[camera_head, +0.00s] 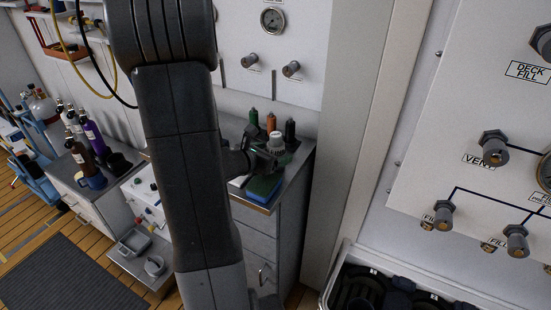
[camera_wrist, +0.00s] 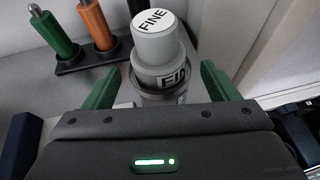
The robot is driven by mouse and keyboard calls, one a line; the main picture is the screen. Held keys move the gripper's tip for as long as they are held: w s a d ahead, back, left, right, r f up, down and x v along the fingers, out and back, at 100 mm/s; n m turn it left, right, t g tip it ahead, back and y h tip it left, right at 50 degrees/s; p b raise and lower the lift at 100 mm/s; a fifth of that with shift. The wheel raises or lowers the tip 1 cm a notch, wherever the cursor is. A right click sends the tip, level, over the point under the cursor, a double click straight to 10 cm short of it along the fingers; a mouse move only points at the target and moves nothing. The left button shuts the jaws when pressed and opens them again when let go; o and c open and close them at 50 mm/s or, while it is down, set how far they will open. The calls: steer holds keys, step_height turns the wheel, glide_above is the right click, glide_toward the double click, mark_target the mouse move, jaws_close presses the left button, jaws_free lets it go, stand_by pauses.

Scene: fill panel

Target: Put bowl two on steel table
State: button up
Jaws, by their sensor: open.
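My gripper (camera_wrist: 160,82) is open, with a green finger on each side of a grey cylinder (camera_wrist: 154,47) whose white top reads FINE. A wider dark grey rim shows below the cylinder. Contact with the fingers cannot be told. In the head view my gripper (camera_head: 262,158) is over the grey cabinet top (camera_head: 292,172), at the same white-topped cylinder (camera_head: 276,140). A grey square dish (camera_head: 134,241) and a small round grey bowl (camera_head: 155,266) sit on a low grey surface (camera_head: 132,262) at lower left. No label tells which is bowl two.
Green, orange and black-handled tools (camera_head: 271,122) stand in a rack behind the cylinder. A blue-green block (camera_head: 264,188) lies at the cabinet's front edge. Bottles (camera_head: 90,132) and a blue mug (camera_head: 92,179) crowd the left counter. A valve panel (camera_head: 470,130) stands at right.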

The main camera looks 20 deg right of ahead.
steer(key=shift+x, duration=0.95)
steer(key=shift+r, duration=0.1)
steer(key=c, duration=1.2)
steer(key=shift+w+r, duration=0.1)
